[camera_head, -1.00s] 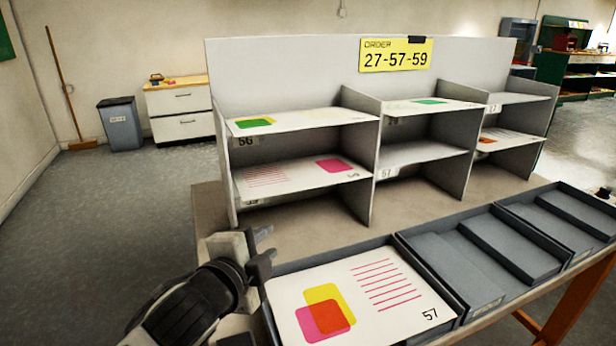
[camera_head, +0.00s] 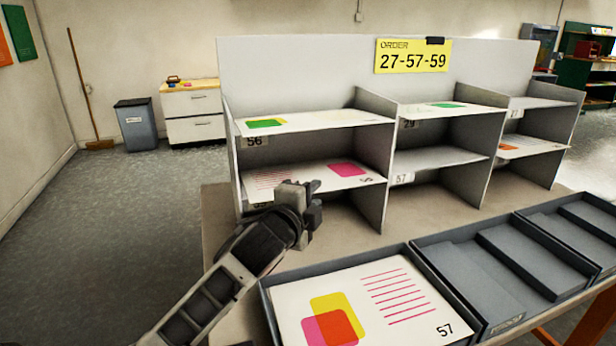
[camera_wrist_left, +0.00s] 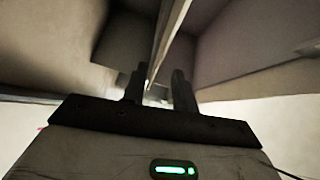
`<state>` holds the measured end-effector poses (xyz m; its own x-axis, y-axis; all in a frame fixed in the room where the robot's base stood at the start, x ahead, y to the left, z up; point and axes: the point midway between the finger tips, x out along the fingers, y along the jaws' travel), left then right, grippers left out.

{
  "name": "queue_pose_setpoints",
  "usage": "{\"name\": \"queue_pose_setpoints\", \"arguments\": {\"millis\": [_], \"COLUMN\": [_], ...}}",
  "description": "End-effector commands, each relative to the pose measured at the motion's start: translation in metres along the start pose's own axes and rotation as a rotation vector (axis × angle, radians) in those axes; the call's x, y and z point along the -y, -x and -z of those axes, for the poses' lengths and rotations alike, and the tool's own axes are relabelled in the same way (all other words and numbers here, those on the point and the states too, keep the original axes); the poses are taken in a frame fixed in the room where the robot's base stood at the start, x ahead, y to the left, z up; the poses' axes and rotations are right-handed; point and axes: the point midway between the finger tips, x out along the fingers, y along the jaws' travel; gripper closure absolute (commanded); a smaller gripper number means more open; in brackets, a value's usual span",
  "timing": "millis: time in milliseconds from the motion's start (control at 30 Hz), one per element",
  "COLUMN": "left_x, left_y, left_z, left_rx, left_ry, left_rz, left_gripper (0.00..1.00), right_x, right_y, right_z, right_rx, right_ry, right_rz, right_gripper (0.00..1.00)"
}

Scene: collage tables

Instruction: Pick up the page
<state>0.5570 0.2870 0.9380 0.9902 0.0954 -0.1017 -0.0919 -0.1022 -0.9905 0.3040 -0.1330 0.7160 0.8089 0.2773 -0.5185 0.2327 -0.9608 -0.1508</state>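My left gripper (camera_head: 313,201) is in front of the lower left shelf of the sorting rack. In the left wrist view its two fingers (camera_wrist_left: 158,86) stand apart with nothing held between them; rack panels show beyond. A white page (camera_head: 318,177) with pink lines and a magenta patch lies on that shelf, partly hidden by the gripper. Another page (camera_head: 375,297), marked 57, with yellow, pink and red patches, lies in the left tray. A page with a green patch (camera_head: 300,123) lies on the top left shelf. My right gripper is not in view.
The grey rack (camera_head: 300,75) has upright dividers and a yellow order sign (camera_head: 413,56) reading 27-57-59. The lower middle shelf (camera_head: 430,158) is bare. Empty trays (camera_head: 500,262) stand right of the filled one. Other pages lie on the top middle and lower right shelves.

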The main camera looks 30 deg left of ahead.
Motion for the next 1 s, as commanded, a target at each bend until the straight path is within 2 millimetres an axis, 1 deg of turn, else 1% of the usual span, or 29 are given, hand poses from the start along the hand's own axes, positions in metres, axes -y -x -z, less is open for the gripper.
{"name": "queue_pose_setpoints", "arguments": {"millis": [33,100,200,300,500,567,600,1000], "left_x": [-0.002,-0.003,-0.003,-0.003,-0.003,-0.003,-0.004,-0.002], "left_y": [-0.009,-0.02,-0.03,-0.035,-0.035,-0.035,-0.035,-0.034], "left_z": [0.0,0.0,0.0,0.0,0.0,0.0,0.0,0.0], "left_rx": [0.001,0.001,0.001,-0.001,-0.001,0.0,0.0,0.0], "left_ry": [0.003,0.004,0.002,0.002,0.002,0.002,0.002,0.001], "left_rz": [0.0,0.001,0.0,0.0,0.0,0.0,0.0,0.0], "left_gripper": [0.72,0.72,0.72,0.72,0.72,0.89,1.0,1.0], "right_x": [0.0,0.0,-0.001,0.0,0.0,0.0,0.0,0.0], "right_y": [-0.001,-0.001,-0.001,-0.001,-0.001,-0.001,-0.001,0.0], "right_z": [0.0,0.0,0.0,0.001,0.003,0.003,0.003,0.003], "right_rx": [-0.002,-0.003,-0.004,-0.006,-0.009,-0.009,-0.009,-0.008], "right_ry": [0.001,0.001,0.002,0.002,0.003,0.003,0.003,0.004], "right_rz": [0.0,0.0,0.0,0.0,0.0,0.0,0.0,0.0], "right_gripper": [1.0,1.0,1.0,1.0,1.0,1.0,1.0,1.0]}}
